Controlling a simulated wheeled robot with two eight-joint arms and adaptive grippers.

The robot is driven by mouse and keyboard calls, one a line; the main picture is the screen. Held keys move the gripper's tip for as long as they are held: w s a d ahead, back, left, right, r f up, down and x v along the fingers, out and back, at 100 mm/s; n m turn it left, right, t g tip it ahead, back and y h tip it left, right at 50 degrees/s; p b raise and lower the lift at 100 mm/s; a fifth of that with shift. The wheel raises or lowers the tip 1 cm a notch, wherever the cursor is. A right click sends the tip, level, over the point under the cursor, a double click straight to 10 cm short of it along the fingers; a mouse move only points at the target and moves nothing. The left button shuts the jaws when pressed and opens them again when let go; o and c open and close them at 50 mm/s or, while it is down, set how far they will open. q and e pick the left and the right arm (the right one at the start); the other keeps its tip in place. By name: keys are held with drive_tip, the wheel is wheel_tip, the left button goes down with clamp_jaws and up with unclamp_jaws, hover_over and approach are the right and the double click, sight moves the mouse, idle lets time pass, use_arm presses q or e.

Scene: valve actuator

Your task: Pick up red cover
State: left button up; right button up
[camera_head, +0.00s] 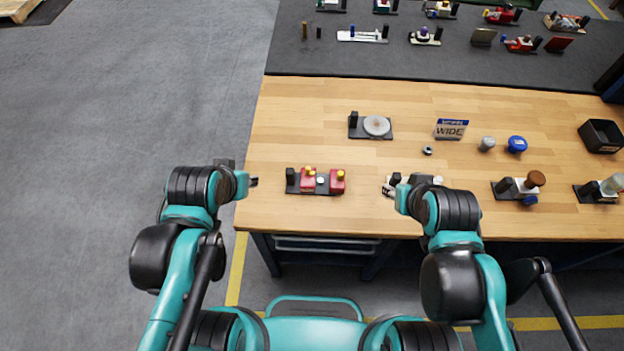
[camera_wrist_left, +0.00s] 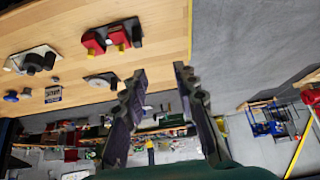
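The red cover (camera_head: 337,182) has yellow knobs and sits on a dark base on the wooden table, in front of my arms' middle. It shows as red parts on either side of a pale round piece. In the left wrist view the red cover (camera_wrist_left: 94,42) is at the upper left, apart from the fingers. My left gripper (camera_head: 253,182) is at the table's left edge, left of the base. In the left wrist view its fingers (camera_wrist_left: 160,75) are spread with nothing between them. My right gripper (camera_head: 400,184) is right of the cover, largely hidden by its own wrist.
A dark base with a grey disc (camera_head: 377,125) lies behind the cover. A WIDE box (camera_head: 450,129), a blue knob (camera_head: 517,144) and a black bin (camera_head: 601,136) stand to the right. A white part lies by my right gripper. The table's (camera_head: 290,110) left area is clear.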

use_arm(q)
drive_tip(key=w+d+f+g, duration=0.2)
drive_tip(key=w+d+g, duration=0.1)
drive_tip(key=w, duration=0.7)
drive_tip(key=g, duration=0.4)
approach(290, 171)
wheel_tip(290, 171, down, 11)
drive_tip(key=shift+r, duration=0.15)
drive_tip(key=shift+s, duration=0.1)
clamp_jaws()
